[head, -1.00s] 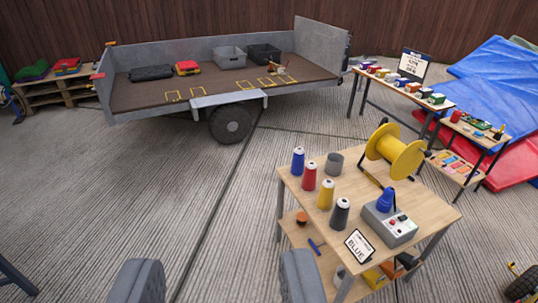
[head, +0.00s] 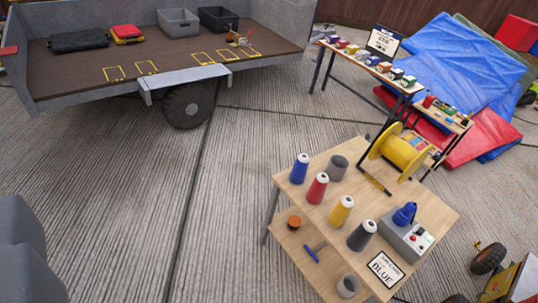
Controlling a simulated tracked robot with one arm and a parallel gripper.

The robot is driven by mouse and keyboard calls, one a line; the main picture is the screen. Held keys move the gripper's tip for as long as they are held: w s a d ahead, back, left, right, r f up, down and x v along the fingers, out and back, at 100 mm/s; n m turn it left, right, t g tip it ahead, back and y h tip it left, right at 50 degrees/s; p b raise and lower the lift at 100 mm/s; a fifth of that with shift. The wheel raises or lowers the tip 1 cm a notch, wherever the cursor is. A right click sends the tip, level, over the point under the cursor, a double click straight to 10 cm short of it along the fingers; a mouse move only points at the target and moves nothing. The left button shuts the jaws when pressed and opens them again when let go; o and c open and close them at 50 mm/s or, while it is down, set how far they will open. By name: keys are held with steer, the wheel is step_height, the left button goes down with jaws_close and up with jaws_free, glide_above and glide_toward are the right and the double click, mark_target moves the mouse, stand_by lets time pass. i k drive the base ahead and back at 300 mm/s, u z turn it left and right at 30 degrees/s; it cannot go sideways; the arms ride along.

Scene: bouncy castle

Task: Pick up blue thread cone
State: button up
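The blue thread cone (head: 299,169) stands upright at the left back corner of the small wooden table (head: 368,214), with a white top. A red cone (head: 317,188), a yellow cone (head: 341,211) and a dark grey cone (head: 362,236) stand in a row in front of it. Another blue cone-shaped piece (head: 404,213) sits on the grey box (head: 407,238) with buttons at the right. A sign (head: 384,268) at the table's front edge reads "BLUE". My gripper is not in view.
A grey cup (head: 338,168) and a yellow spool (head: 400,152) on a stand are on the same table. A trailer (head: 170,75) with bins is behind at left. Another table (head: 370,72) stands at the back. The floor left of the cones is clear.

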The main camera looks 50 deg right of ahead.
mark_target(298, 174)
steer(key=z, duration=0.25)
steer(key=i, duration=1.25)
steer(key=z, duration=1.15)
steer(key=i, duration=0.75)
steer(key=z, duration=0.4)
steer(key=k, duration=0.9)
steer(key=z, duration=0.15)
steer(key=i, duration=0.9)
steer(key=u, duration=0.05)
